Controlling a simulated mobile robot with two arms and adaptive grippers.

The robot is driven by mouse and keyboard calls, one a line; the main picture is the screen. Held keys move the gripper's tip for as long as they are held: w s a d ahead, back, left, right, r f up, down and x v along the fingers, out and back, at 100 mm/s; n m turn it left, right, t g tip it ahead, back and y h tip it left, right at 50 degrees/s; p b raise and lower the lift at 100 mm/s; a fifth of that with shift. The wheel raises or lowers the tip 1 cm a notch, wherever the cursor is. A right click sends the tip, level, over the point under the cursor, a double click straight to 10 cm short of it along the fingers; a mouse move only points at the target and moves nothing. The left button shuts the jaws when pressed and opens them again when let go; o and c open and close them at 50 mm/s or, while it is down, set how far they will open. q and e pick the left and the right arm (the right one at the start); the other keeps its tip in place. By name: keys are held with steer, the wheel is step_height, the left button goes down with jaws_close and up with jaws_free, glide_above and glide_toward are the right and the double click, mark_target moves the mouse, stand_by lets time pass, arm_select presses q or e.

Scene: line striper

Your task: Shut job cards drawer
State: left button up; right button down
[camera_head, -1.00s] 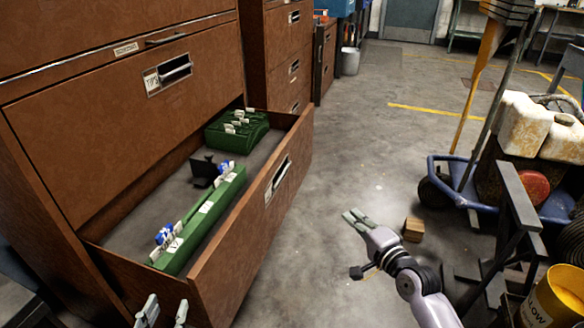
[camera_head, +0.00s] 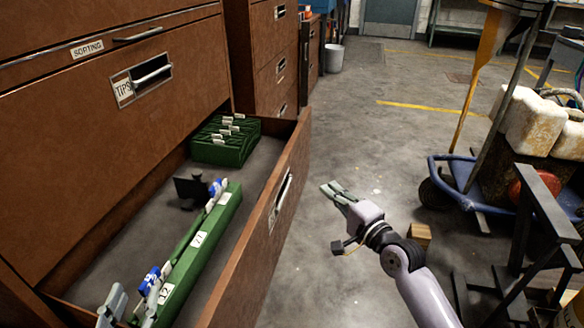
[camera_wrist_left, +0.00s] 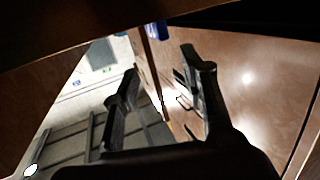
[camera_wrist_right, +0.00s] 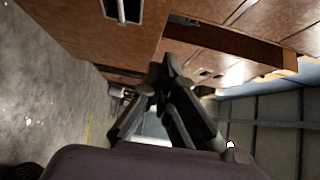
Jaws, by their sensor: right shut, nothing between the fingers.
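The open drawer (camera_head: 262,243) of the brown cabinet is pulled well out; the label on its front is not readable. It holds a long green card tray (camera_head: 203,246), a green card box (camera_head: 226,151) and a small black piece (camera_head: 193,188). My left gripper (camera_head: 128,308) is open and empty at the drawer's near end, low in the head view; its spread fingers also show in the left wrist view (camera_wrist_left: 160,90). I cannot tell whether it touches the drawer. My right gripper (camera_head: 334,192) is shut and empty, to the right of the drawer front and apart from it.
Shut drawers labelled TIPS (camera_head: 145,80) and SORTING (camera_head: 100,45) are above. A wooden block (camera_head: 420,235) lies on the floor beside my right arm. A blue cart (camera_head: 470,185) and dark metal stand (camera_head: 545,215) are at right. The floor beyond the drawer is clear.

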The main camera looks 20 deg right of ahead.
steer(key=b, duration=0.2)
glide_toward(286, 161)
steer(key=w+d, duration=0.3)
arm_select(q)
steer(key=s+r+t+h+b, duration=0.1)
steer(key=s+r+t+h, duration=0.2)
steer(key=r+t, duration=0.6)
steer(key=shift+s+d+r, duration=0.45)
steer(key=shift+s+r, duration=0.2)
steer(key=shift+r, duration=1.65)
arm_select(e)
steer(key=shift+w+a+f, duration=0.1)
steer(key=shift+w+a, duration=0.4)
steer(key=shift+a, duration=0.35)
steer(key=shift+w+a+f, duration=0.15)
steer(key=shift+w+a, duration=0.35)
steer(key=shift+a, duration=0.4)
steer(key=shift+a, duration=0.1)
